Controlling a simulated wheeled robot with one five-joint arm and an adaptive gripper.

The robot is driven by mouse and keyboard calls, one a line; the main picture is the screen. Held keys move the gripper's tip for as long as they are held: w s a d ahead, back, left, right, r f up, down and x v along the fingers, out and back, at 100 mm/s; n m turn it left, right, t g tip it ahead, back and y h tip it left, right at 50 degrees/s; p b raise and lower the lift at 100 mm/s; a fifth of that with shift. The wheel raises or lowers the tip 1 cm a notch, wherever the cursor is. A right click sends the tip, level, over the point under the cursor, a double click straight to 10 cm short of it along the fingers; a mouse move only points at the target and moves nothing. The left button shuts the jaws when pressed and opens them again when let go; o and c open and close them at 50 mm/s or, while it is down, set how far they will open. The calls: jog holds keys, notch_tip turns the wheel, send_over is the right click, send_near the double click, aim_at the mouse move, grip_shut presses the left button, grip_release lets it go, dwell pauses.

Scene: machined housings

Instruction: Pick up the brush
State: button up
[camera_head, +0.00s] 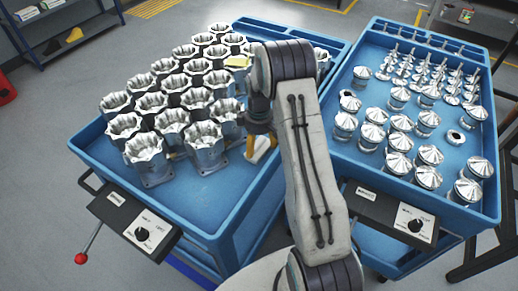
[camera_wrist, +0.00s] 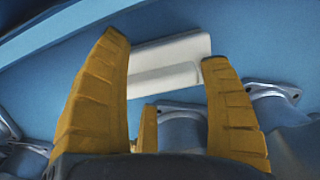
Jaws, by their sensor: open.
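A pale, off-white block-like piece (camera_wrist: 168,62), which looks like the brush, lies against the blue tray surface in the wrist view. It shows beyond and between my yellow fingertips. My gripper (camera_head: 262,150) is open, with a finger on either side of this piece in the picture; I see no grip on it. In the head view, my gripper is low at the right side of the left blue cart (camera_head: 215,205), beside the metal housings (camera_head: 203,137). A pale patch shows by the fingers there, and my arm hides much of that area.
Several housings crowd the left cart, and some bases (camera_wrist: 275,95) sit close to my fingers. A small yellow item (camera_head: 237,62) lies on the housings at the back. The right cart (camera_head: 490,150) holds shiny cone-topped parts (camera_head: 428,157). The left cart's front is bare.

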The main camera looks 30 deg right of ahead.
grip_shut()
dwell(0.5)
